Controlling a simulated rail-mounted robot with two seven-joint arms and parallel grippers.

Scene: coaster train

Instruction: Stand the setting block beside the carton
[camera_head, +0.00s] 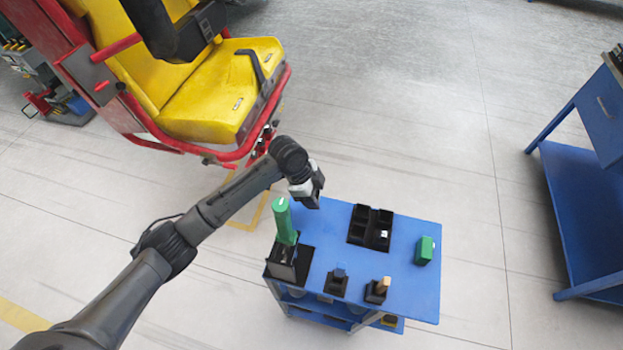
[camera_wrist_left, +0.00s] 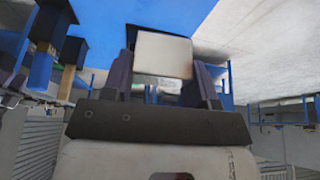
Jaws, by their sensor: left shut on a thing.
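My left gripper (camera_head: 312,192) hangs over the far left edge of the blue cart top. In the left wrist view its two fingers are shut on a pale, square-faced block (camera_wrist_left: 163,55), apparently the setting block. In the head view the held block cannot be made out. A small green box (camera_head: 424,251), perhaps the carton, stands on the right part of the cart top, well apart from my gripper. My right gripper is not in view.
The blue cart (camera_head: 400,290) also bears a black compartment tray (camera_head: 371,227), a green-handled tool (camera_head: 284,222) in a black holder, and two small black holders, one with a wooden-coloured piece (camera_head: 383,285). A yellow ride seat (camera_head: 215,90) stands behind left, a blue bench (camera_head: 580,200) right.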

